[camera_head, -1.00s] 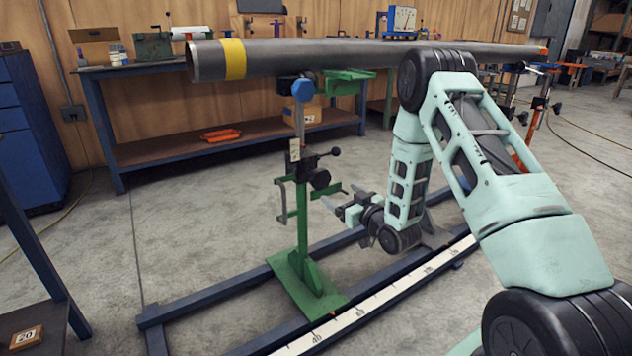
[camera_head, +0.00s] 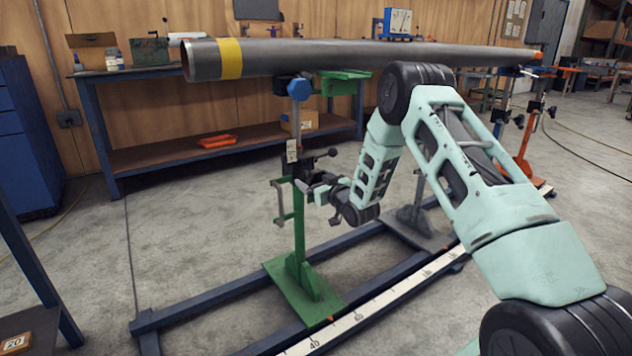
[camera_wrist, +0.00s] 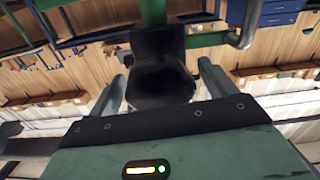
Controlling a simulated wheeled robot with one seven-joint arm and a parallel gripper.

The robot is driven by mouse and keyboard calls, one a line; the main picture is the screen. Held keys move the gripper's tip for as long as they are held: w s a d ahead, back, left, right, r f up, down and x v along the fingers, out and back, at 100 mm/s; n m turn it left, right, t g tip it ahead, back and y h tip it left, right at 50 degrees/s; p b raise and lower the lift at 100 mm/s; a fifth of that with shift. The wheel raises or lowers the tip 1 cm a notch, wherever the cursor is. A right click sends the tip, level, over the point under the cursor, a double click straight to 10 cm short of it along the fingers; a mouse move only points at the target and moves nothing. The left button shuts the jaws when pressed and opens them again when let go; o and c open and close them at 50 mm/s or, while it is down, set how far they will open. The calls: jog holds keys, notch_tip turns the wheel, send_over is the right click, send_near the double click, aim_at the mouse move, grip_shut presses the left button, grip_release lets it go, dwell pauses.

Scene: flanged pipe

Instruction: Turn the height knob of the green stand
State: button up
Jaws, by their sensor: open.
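The green stand (camera_head: 299,228) stands on the blue floor frame and holds the grey pipe (camera_head: 400,56) with its yellow band. In the wrist view, a black knob (camera_wrist: 160,65) lies between the two fingers of my open gripper (camera_wrist: 163,85), in front of the green post (camera_wrist: 153,12). There is a visible gap on the left; I cannot tell whether either finger touches it. In the head view, my gripper (camera_head: 310,189) is at the right of the post, just below the black clamp, and mostly hides the knob.
A black-balled lever (camera_head: 332,153) sticks out right above my gripper. A workbench (camera_head: 160,152) with an orange tool (camera_head: 216,141) stands behind. Open floor lies left of the stand.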

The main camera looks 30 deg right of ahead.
jog(key=c, duration=1)
jog(key=shift+m, duration=0.4)
jog(key=m+p, duration=0.2)
jog(key=m, duration=0.2)
jog(key=shift+r+m, duration=0.1)
jog(key=shift+m, duration=0.3)
jog(key=m+p, duration=0.1)
jog(key=m, duration=0.4)
jog(key=shift+m, duration=0.3)
jog(key=m+p, duration=0.1)
jog(key=m, duration=0.4)
jog(key=shift+p, duration=0.35)
jog(key=m, duration=0.5)
jog(key=shift+m, duration=0.3)
